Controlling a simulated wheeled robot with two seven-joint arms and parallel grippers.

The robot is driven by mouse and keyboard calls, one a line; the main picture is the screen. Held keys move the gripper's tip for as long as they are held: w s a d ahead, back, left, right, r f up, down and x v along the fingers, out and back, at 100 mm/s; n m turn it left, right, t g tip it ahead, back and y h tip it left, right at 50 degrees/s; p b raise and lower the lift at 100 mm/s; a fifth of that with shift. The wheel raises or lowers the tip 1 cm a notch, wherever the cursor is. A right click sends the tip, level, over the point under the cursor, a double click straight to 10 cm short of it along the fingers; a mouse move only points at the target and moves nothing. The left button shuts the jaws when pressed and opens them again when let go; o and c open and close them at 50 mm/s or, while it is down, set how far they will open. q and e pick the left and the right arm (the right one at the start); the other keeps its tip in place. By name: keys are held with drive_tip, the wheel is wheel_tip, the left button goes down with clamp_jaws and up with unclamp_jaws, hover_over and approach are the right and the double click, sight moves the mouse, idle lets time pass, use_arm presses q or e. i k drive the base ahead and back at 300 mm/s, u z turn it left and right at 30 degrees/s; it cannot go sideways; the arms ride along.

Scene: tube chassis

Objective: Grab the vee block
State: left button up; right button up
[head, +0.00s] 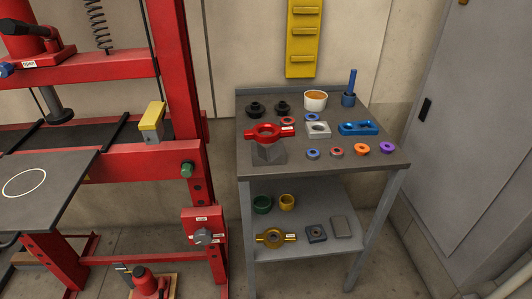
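No part is clearly readable as the vee block. A dark grey block (268,155) on the table's left front has an angled, notch-like outline under a red two-eared ring (265,132). The ring hides its top, and the two seem to touch. A second candidate is a grey block with a yellow top (152,118) on the red press frame at the left; I cannot tell whether it has a vee groove. Neither of my grippers is in view.
The grey table (390,155) carries black parts, a white cup (315,100), a blue post (348,97), a blue bracket (358,128) and several small rings. Its lower shelf (330,190) holds more parts. The red press (180,70) stands left; a grey cabinet (465,110) stands right.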

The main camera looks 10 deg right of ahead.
sight(276, 155)
drive_tip(key=u, duration=0.35)
drive_tip(key=k, duration=0.45)
drive_tip(key=u, duration=0.85)
drive_tip(key=i, duration=0.9)
drive_tip(key=z, duration=0.75)
